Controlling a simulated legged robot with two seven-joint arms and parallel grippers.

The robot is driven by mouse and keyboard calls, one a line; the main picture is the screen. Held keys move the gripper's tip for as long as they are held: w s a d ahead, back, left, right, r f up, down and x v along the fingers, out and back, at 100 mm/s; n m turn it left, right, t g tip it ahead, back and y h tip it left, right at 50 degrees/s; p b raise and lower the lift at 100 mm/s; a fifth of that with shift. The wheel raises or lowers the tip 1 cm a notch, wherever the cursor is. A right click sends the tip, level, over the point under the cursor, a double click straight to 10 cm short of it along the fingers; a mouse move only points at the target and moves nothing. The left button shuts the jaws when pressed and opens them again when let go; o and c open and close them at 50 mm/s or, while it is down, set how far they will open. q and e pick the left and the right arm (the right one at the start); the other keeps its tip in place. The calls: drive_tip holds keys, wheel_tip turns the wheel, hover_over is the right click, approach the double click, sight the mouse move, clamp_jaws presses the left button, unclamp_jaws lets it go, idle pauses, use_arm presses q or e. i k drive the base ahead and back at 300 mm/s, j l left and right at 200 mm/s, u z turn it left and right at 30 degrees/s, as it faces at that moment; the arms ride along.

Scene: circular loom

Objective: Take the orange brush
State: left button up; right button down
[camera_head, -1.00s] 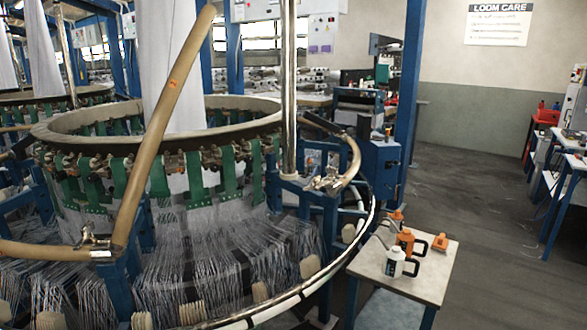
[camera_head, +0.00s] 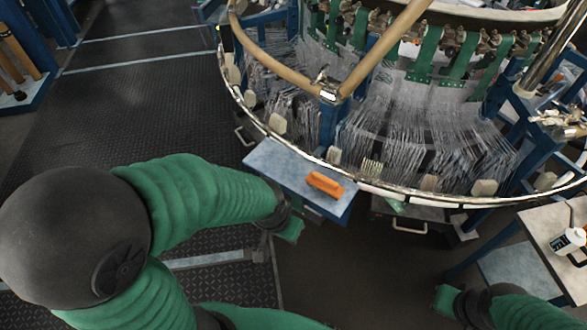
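The orange brush (camera_head: 325,184) lies on a small pale blue shelf (camera_head: 283,166) at the front rim of the loom. My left arm comes in from the left in a green sleeve. My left gripper (camera_head: 283,236) is below and left of the brush, apart from it. Its fingers are small and partly hidden by the wrist, so I cannot tell its opening. My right gripper (camera_head: 446,300) is low at the right, away from the brush. Its green tip shows, but its opening is unclear. I see nothing held in either gripper.
The circular loom's metal rim (camera_head: 400,196) curves behind the shelf, with many threads inside it. A pale side table (camera_head: 545,218) with a white bottle (camera_head: 567,240) stands at the right. Wooden-handled tools (camera_head: 20,55) stand at the far left. Dark floor is open at the left.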

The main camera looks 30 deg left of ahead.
sight(331, 189)
drive_tip(key=u, duration=0.6)
drive_tip(key=i+j+u, duration=0.25)
drive_tip(key=i, duration=0.25)
drive_tip(key=i+j+u, duration=0.1)
drive_tip(key=i+u, duration=0.15)
drive_tip(key=i, duration=0.25)
